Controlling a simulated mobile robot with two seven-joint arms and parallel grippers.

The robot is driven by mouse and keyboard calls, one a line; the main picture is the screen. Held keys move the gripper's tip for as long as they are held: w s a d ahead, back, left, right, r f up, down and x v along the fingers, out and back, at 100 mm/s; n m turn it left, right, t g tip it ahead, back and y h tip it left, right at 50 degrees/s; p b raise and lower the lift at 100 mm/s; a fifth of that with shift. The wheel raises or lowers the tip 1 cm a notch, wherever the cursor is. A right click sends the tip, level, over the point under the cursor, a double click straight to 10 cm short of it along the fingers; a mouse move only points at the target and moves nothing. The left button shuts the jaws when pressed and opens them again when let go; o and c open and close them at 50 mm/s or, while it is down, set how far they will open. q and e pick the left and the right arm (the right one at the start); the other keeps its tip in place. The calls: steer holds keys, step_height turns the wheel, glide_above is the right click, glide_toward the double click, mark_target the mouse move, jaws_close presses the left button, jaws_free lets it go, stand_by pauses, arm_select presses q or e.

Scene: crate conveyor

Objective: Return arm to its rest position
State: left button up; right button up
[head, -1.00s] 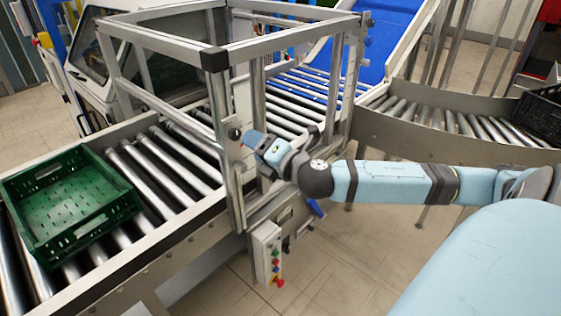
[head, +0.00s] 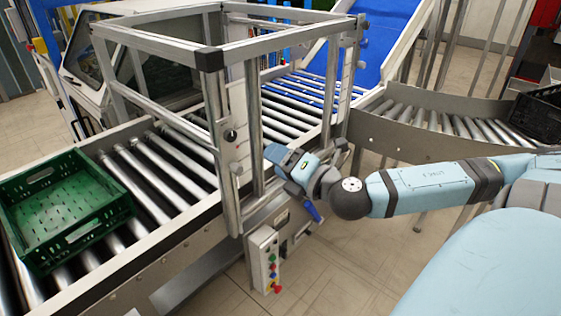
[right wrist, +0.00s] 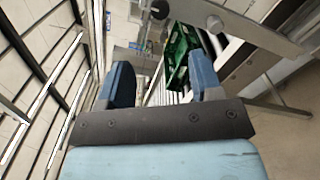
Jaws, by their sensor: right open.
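My right arm comes in from the right in the head view. Its gripper (head: 279,156) is in front of the metal frame (head: 207,58) over the conveyor, apart from the upright with the dark knob. In the right wrist view, the two blue fingers of the right gripper (right wrist: 161,85) stand wide apart with nothing between them in grasp. The green crate (head: 66,205) sits empty on the rollers at the left of the head view, and part of it shows beyond the fingers in the right wrist view (right wrist: 177,55). My left gripper is not in view.
A control box (head: 264,262) with coloured buttons hangs on the conveyor's side below the gripper. A curved roller conveyor (head: 455,122) runs behind my right arm, with a black crate (head: 540,114) at its right end. Open floor (head: 350,270) lies in front.

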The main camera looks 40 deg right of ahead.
stand_by(0.4)
steer(key=s+a+f+m+g+p, duration=0.1)
steer(key=s+f+m+g+p, duration=0.1)
steer(key=f+m, duration=0.5)
steer(key=s+a+f+m+g+p, duration=0.1)
steer(key=f+m+g, duration=0.1)
steer(key=f, duration=0.8)
steer(key=s+a+f+m+g+p, duration=0.1)
steer(key=s+a+f+m, duration=0.4)
steer(key=a+f+m, duration=0.1)
steer(key=s+a+f+m+g+y+p, duration=0.1)
steer(key=s+a+f+m+g+p, duration=0.1)
steer(key=s+a+f+m, duration=0.2)
steer(key=a+f+m, duration=0.2)
steer(key=a+f, duration=0.2)
steer(key=a, duration=0.2)
steer(key=shift+s+f+y, duration=0.25)
steer(key=shift+s+y, duration=0.05)
steer(key=shift+s, duration=0.05)
